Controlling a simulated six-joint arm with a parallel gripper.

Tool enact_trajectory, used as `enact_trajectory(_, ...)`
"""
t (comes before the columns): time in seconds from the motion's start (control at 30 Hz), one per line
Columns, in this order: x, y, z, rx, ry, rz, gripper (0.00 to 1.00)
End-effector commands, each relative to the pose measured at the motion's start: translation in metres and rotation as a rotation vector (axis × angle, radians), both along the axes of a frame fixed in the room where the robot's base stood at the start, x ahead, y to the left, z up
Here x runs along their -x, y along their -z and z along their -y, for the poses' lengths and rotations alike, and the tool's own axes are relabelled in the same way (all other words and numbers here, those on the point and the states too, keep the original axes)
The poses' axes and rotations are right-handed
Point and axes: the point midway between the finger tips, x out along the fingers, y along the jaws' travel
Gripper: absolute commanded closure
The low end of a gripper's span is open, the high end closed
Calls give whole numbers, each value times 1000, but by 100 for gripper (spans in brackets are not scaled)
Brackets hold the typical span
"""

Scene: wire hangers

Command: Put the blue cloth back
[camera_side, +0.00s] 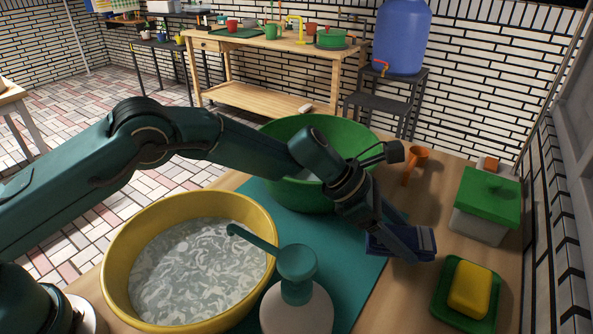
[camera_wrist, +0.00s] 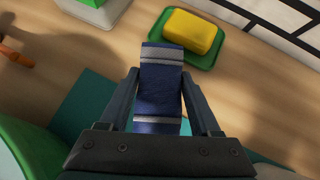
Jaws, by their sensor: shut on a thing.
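The blue cloth (camera_wrist: 160,90) is dark blue with pale stripes near its ends and looks folded into a narrow strip. My gripper (camera_wrist: 160,85) has a finger on each side of it and is shut on it. In the side view the cloth (camera_side: 412,243) shows at my gripper (camera_side: 402,240), over the right edge of the teal mat (camera_side: 348,288). I cannot tell whether the cloth touches the surface below. The lower end of the cloth is partly hidden by my gripper body in the wrist view.
A yellow sponge (camera_side: 470,291) lies on a green dish (camera_side: 438,302) to the right. A green-lidded box (camera_side: 487,195), an orange object (camera_side: 414,163), a green basin (camera_side: 365,140), a yellow basin (camera_side: 115,262) of water and a pump bottle (camera_side: 297,310) stand around. Bare wood (camera_side: 400,300) lies beside the dish.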

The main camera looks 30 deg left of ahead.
Motion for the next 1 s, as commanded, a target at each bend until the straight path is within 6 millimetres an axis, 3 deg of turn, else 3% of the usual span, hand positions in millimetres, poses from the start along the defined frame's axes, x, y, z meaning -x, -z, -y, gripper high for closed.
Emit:
enact_trajectory(0.2,1,27,0,-1,0,-3,100)
enact_trajectory(0.8,0,37,0,-1,0,0,100)
enact_trajectory(0.83,0,37,0,-1,0,0,32)
enact_trajectory(0.9,0,37,0,0,0,0,6)
enact_trajectory(1.0,0,37,0,0,0,0,6)
